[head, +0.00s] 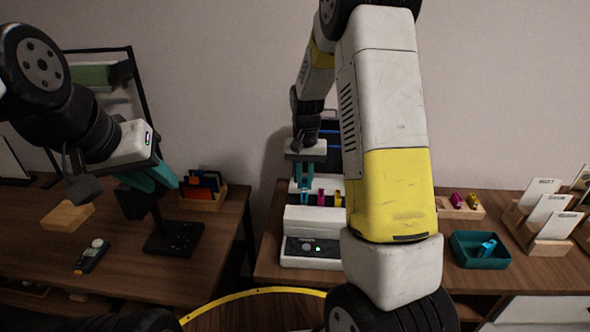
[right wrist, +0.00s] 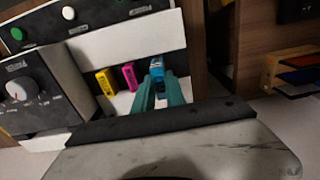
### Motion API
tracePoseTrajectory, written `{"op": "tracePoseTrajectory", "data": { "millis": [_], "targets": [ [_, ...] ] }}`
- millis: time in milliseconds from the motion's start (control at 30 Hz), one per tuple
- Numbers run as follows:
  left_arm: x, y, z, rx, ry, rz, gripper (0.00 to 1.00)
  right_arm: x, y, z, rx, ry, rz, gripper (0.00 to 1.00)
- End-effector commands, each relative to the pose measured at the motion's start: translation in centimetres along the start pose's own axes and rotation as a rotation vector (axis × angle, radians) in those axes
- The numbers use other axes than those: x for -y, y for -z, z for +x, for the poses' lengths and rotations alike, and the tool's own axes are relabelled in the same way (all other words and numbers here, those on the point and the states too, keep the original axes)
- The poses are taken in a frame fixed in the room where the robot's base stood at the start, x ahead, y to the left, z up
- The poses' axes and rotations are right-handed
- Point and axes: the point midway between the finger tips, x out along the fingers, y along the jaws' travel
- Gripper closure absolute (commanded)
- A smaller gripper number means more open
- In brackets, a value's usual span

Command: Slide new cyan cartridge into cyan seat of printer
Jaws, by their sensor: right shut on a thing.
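The white and dark printer (head: 312,221) stands on the right-hand table behind my right arm. My right gripper (head: 305,184) points down at its cartridge bay and is shut on the cyan cartridge (head: 304,196). In the right wrist view, the cyan cartridge (right wrist: 156,67) shows between the teal fingertips (right wrist: 160,90), in line with the magenta cartridge (right wrist: 129,76) and yellow cartridge (right wrist: 105,82). Its lower end and the cyan seat are hidden, so I cannot tell how deep it sits. My left gripper (head: 156,179) is open and empty above the left table.
A teal tray (head: 478,262) holds another cyan cartridge (head: 487,248). Behind it, a wooden holder (head: 446,209) carries magenta and yellow cartridges. Card racks (head: 548,243) stand at the far right. The left table holds a wooden block (head: 67,216), a handheld device (head: 91,257) and a black stand (head: 174,239).

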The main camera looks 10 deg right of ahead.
Motion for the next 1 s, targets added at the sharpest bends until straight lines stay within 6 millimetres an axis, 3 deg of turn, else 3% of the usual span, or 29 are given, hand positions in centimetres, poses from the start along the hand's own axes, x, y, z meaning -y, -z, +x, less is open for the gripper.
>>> {"op": "tracePoseTrajectory", "data": {
  "millis": [567,1000],
  "targets": [
    [0.0,0.0,0.0,0.000,0.000,0.000,0.72,0.0,0.0,0.1,0.000,0.000,0.000,1.00],
    [0.0,0.0,0.0,0.000,0.000,0.000,0.72,0.0,0.0,1.9,0.001,0.000,0.000,1.00]
  ]
}}
